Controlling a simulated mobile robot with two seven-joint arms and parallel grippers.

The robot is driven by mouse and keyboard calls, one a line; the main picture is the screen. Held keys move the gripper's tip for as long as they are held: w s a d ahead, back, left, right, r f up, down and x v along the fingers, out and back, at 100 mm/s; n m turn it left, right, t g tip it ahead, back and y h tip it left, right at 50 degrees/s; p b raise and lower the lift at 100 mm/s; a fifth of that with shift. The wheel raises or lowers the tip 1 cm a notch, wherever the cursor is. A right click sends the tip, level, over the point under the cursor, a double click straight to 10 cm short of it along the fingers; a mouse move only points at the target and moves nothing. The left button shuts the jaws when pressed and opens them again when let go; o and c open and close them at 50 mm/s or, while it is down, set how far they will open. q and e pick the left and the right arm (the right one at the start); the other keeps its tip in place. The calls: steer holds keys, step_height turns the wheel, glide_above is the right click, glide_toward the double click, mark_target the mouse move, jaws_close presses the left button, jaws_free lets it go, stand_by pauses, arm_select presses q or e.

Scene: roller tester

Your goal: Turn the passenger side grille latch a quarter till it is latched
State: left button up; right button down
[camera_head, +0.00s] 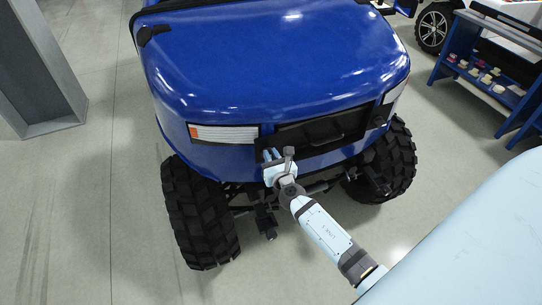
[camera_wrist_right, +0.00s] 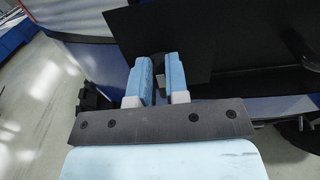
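The black grille (camera_head: 322,131) sits in the nose of the blue vehicle (camera_head: 270,75), between its headlights. My right gripper (camera_head: 271,155) reaches up to the grille's left end in the head view and hides the latch there. In the right wrist view, the two blue fingers of the right gripper (camera_wrist_right: 160,66) stand a little apart. A small dark piece, seemingly the passenger side latch (camera_wrist_right: 158,66), lies between their tips. I cannot tell whether both fingers press on it or how far it is turned. My left gripper is not in view.
Large front tyres (camera_head: 201,212) stand on both sides of my right arm. A blue workbench (camera_head: 490,75) with small items is at the upper right. A grey pillar (camera_head: 38,75) stands at the left. The floor on the left is clear.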

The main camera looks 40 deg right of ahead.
arm_select(q)
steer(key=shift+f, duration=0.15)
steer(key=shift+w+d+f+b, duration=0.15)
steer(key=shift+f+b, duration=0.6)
steer(key=shift+b, duration=1.05)
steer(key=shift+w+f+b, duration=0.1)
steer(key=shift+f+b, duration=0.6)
steer(key=shift+b, duration=1.1)
arm_select(e)
steer(key=shift+s+d+f+m, duration=0.1)
steer(key=shift+d+f+m, duration=0.25)
steer(key=shift+m, duration=2.6)
steer(key=shift+s+d+f+m, duration=0.1)
steer(key=shift+d+f+m, duration=0.25)
steer(key=shift+m, duration=2.65)
steer(key=shift+s+d+f+m, duration=0.1)
steer(key=shift+d+f+m, duration=0.25)
steer(key=shift+m, duration=2.6)
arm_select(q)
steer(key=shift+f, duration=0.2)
arm_select(e)
steer(key=c, duration=1.1)
jaws_free()
